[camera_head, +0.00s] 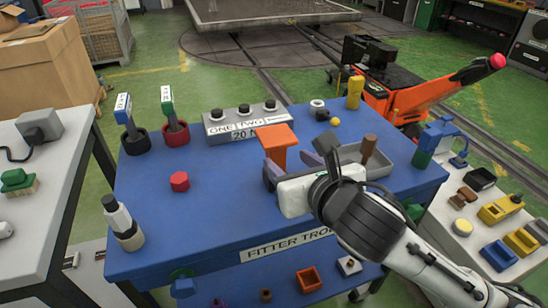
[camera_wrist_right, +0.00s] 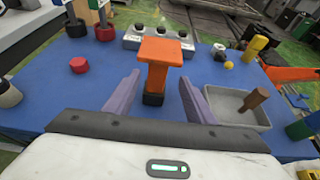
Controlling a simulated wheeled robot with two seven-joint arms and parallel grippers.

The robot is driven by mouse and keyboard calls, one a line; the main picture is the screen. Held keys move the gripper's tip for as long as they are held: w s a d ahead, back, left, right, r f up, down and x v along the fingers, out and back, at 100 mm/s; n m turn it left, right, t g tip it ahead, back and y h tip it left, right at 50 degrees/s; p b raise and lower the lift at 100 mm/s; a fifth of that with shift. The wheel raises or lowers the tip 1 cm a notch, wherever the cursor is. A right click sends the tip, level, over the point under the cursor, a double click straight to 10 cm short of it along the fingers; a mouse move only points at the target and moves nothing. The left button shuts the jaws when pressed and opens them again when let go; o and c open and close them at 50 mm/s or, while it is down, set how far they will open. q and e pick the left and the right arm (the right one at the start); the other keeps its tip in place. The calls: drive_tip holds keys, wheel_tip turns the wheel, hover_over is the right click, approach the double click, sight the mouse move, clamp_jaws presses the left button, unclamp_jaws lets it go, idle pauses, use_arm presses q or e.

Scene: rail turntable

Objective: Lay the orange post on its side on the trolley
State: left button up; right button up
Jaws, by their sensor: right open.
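The orange post (camera_head: 278,140) stands upright on the blue trolley (camera_head: 230,208), near its middle. It has a wide flat orange top and a dark foot, and it shows whole in the right wrist view (camera_wrist_right: 156,65). My right gripper (camera_head: 294,158) is open, low over the trolley on the near side of the post. In the right wrist view its two purple fingers (camera_wrist_right: 154,92) point towards the post, one to each side. The post appears between them, just past the tips; I cannot tell whether they touch. My left gripper is not in view.
A grey tray (camera_head: 398,160) with a brown-handled tool stands right of my gripper. A panel with black knobs (camera_head: 243,121) is behind the post. A red hexagonal piece (camera_head: 179,181) lies left, with clear blue surface around it.

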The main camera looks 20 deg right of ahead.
sight(279, 157)
drive_tip(key=x, duration=0.5)
drive_tip(key=b+x, duration=0.1)
drive_tip(key=x, duration=0.1)
drive_tip(key=shift+w+a+f, duration=0.2)
drive_tip(key=shift+f, duration=0.25)
drive_tip(key=shift+c, duration=0.3)
clamp_jaws()
drive_tip(key=shift+r, duration=0.15)
